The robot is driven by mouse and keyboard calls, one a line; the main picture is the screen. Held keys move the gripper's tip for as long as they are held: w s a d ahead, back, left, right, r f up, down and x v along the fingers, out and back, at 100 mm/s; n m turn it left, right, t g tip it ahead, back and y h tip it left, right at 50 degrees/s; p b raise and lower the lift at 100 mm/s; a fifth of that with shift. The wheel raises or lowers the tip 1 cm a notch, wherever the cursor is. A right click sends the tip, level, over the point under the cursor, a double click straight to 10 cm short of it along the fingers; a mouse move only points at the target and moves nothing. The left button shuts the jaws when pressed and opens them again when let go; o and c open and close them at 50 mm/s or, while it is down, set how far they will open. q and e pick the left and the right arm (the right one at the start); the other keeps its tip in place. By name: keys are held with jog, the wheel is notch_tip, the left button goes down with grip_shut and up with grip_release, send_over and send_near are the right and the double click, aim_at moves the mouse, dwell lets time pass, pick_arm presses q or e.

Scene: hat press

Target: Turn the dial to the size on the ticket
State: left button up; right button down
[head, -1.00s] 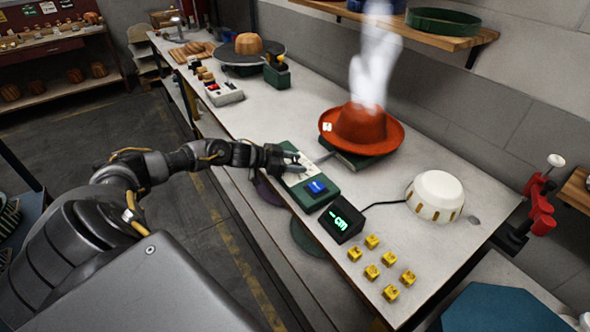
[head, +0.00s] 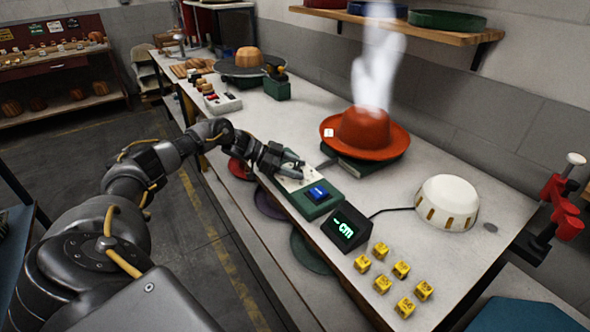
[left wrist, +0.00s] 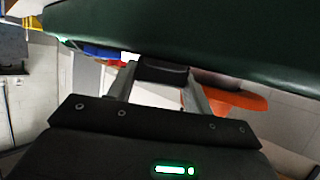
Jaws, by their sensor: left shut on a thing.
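A green box (head: 329,206) with a pale dial plate (head: 289,184) and a blue button (head: 318,193) lies on the bench. My left gripper (head: 296,168) is over the pale plate and shut on the dial, a dark knob that shows between the fingers in the left wrist view (left wrist: 162,72). The dial's markings are hidden or too small to read. A small white ticket (head: 328,132) is on the orange hat (head: 366,130); its writing is too small to read. My right gripper is not in view.
Steam rises above the hat, which sits on a green base. A cream dome (head: 447,200) is wired to the display. Several yellow cubes (head: 401,269) lie at the near end of the bench. A red clamp (head: 560,208) stands at the right edge.

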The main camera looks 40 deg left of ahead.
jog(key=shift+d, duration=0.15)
pick_arm(q)
jog(key=o, duration=0.9)
jog(key=shift+o, duration=0.2)
jog(key=shift+s+a, duration=0.2)
jog(key=shift+a, duration=0.1)
jog(key=b+v, duration=0.1)
jog(key=v, duration=0.3)
jog(key=shift+s+a+r+b, duration=0.1)
jog(key=shift+a+b, duration=0.1)
jog(key=shift+b, duration=0.1)
jog(key=v, duration=0.4)
jog(key=shift+a+r+b, duration=0.1)
jog(key=shift+r+b, duration=0.05)
jog(key=shift+b, duration=0.25)
jog(key=shift+s+a+r, duration=0.3)
jog(key=shift+s+a, duration=0.1)
jog(key=shift+a, duration=0.1)
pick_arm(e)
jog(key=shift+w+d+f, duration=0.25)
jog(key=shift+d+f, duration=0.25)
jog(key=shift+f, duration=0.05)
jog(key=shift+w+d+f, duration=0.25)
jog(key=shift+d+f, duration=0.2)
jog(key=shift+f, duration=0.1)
